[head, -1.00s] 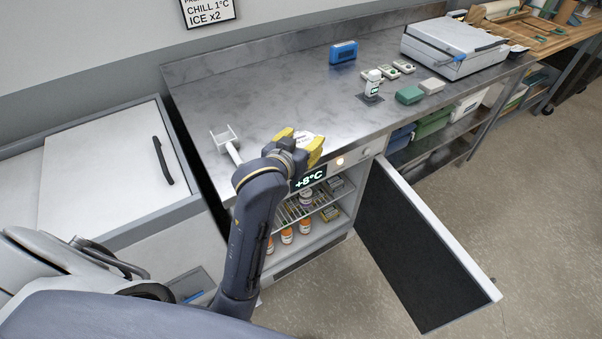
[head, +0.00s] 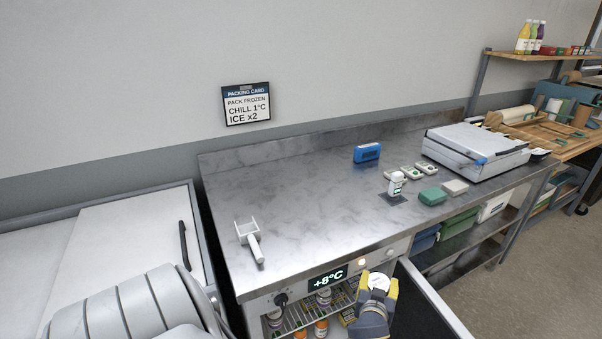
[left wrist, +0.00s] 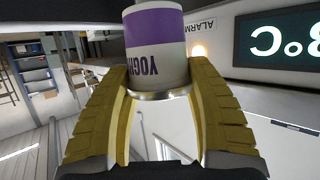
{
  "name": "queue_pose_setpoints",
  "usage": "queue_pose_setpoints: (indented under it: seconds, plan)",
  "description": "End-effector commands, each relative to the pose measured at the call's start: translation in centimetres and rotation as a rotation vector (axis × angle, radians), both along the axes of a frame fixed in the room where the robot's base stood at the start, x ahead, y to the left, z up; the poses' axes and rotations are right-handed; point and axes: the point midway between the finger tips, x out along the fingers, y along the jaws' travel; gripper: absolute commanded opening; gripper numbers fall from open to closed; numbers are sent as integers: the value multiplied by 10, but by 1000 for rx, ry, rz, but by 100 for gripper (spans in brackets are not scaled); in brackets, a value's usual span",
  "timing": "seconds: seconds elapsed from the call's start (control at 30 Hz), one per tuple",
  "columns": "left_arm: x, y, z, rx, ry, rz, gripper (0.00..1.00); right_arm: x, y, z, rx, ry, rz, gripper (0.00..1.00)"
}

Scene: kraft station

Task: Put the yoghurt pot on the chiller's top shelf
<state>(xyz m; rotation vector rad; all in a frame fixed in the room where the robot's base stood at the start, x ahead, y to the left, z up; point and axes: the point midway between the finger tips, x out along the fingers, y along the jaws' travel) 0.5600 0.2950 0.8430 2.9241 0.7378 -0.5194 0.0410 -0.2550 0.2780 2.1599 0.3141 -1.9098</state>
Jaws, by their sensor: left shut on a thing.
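The yoghurt pot (left wrist: 157,60), white with a purple band, is between the yellow fingers of my left gripper (left wrist: 157,110). In the head view its white lid (head: 378,281) shows between the fingers of the left gripper (head: 378,288), which is shut on it. The gripper is in front of the chiller, right of its +8°C display (head: 328,279) and below the counter edge. The chiller's top shelf (head: 295,322) is partly visible at the bottom, holding several pots and boxes; its right part is hidden by the gripper. My right gripper is not in view.
The chiller door (head: 432,300) stands open to the right, close beside the gripper.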

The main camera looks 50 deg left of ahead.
Motion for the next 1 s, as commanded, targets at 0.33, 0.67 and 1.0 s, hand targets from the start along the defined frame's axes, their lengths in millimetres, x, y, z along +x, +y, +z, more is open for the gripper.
queue_pose_setpoints:
  seconds: [0.33,0.67,1.0]
  plan:
    - [-50,80,-131,10,10,394,20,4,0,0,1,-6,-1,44]
    - [-94,193,-187,7,1,716,20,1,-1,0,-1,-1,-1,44]
    - [-98,237,-196,4,4,786,20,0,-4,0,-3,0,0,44]
